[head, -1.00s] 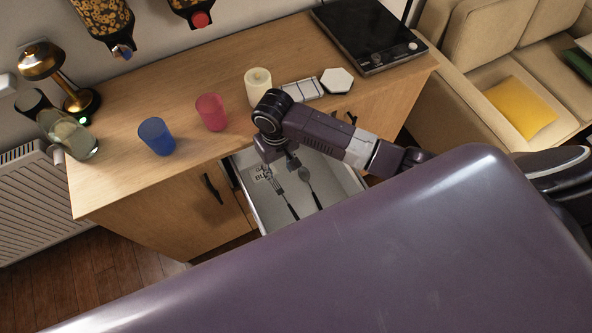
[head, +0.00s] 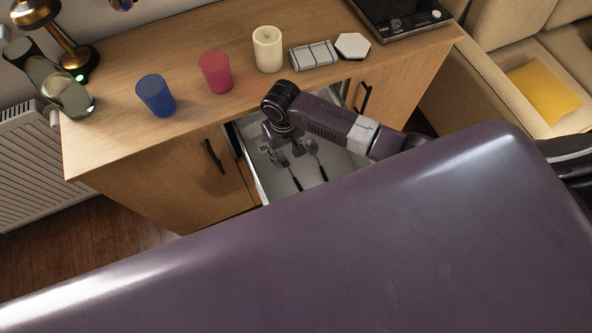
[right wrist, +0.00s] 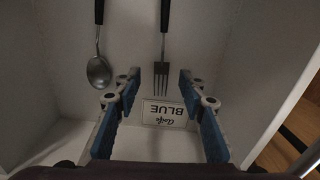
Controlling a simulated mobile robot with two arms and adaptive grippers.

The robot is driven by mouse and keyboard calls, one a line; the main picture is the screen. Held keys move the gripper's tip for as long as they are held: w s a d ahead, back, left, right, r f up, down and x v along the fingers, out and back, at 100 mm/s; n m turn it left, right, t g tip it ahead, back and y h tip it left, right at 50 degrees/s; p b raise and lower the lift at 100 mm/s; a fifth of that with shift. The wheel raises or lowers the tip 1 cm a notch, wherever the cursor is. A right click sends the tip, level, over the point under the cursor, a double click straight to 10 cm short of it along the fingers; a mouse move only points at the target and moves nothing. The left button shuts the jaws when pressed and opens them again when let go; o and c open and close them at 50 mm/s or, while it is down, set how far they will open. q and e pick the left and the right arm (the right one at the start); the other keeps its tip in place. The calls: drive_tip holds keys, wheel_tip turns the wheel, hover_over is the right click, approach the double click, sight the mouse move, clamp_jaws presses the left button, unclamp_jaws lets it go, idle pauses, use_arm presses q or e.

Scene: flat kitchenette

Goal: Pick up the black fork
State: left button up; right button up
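The black fork (right wrist: 164,45) lies in the open drawer, tines toward me in the right wrist view. In the head view the fork (head: 291,176) shows partly, beside and below my right gripper (head: 285,152). In the right wrist view my right gripper (right wrist: 160,80) is open and empty, its blue-padded fingers on either side of the fork's tines. I cannot tell the exact height of the fingertips over the fork. My left gripper is not in view.
The drawer (head: 257,180) has white walls close around the cutlery. A card reading BLUE (right wrist: 163,114) lies in it. On the counter (head: 190,125) stand a blue cup (head: 156,95), a red cup (head: 215,72) and a candle (head: 268,49).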

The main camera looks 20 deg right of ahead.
sight(285, 163)
drive_tip(key=shift+w+a+f, duration=0.1)
drive_tip(key=shift+a+f, duration=0.05)
drive_tip(key=shift+f, duration=1.4)
clamp_jaws()
